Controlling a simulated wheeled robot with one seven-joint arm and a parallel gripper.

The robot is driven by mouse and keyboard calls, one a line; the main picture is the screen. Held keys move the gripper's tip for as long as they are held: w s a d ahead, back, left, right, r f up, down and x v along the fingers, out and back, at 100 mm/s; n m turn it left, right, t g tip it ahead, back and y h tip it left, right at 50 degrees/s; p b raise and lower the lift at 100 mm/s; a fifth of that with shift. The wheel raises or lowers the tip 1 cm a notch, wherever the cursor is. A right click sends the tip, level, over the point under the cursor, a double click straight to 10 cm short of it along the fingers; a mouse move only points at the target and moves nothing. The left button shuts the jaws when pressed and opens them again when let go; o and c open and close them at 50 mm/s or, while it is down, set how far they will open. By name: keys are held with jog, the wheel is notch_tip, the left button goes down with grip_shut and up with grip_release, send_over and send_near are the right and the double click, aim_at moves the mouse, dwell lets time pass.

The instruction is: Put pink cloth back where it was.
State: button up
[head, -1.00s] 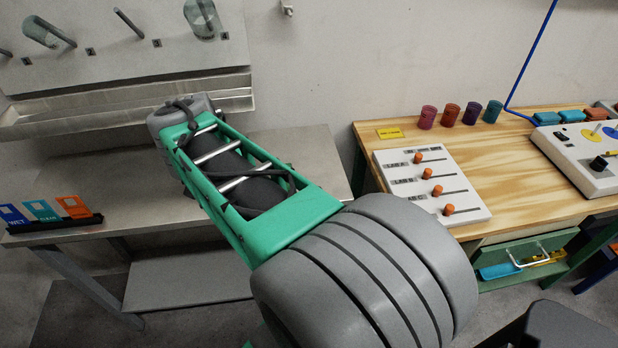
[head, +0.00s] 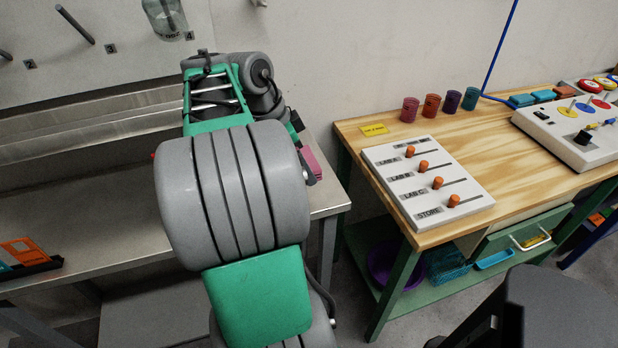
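A piece of the pink cloth (head: 311,164) shows at the right end of the grey metal bench (head: 322,197), just right of my arm. The rest of it is hidden behind the arm. My gripper (head: 297,132) is mostly hidden behind my own arm links; only dark and green parts near the end of the arm show, close above the pink cloth. I cannot tell whether the fingers touch or hold the cloth, or whether the cloth lies on the bench.
A wooden table (head: 345,140) to the right carries a slider panel (head: 428,184), several coloured cups (head: 431,106) and a control box (head: 575,135). Orange and teal tags (head: 25,252) stand on the bench's left. A metal trough (head: 90,130) and pegboard run along the wall. A gap separates bench and table.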

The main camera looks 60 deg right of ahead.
jog(key=d+f, duration=0.4)
jog(key=f, duration=0.1)
jog(key=shift+d+f+b, duration=0.25)
jog(key=shift+b, duration=0.15)
jog(key=f, duration=0.3)
jog(key=shift+d, duration=0.25)
jog(key=shift+f, duration=0.2)
jog(key=shift+f+b, duration=0.15)
jog(key=shift+b, duration=0.15)
jog(key=o, duration=0.7)
jog(key=shift+o, duration=1.1)
